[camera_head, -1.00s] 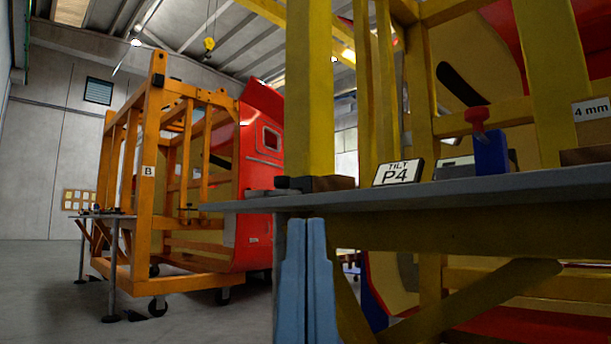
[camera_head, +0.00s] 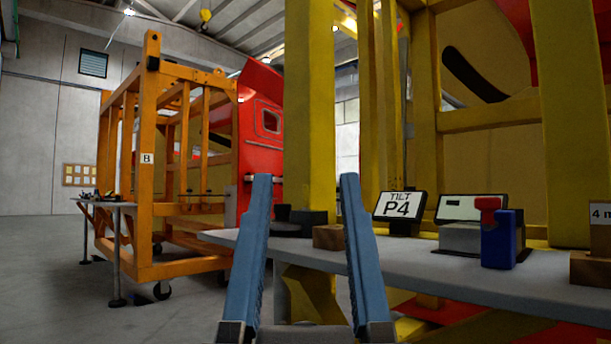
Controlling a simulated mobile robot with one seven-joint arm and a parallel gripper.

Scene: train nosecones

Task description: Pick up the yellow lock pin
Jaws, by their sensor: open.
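My gripper (camera_head: 305,182) is in the lower middle, its two blue fingers pointing up and spread wide apart, with nothing between them. Its fingers overlap the front edge of the grey shelf (camera_head: 440,274) in the picture. I cannot make out a yellow lock pin in this view. On the shelf, to the right of the gripper, a blue block (camera_head: 498,245) stands upright with a red clamp-like part (camera_head: 488,206) at its top.
A yellow frame post (camera_head: 310,110) rises behind the gripper.

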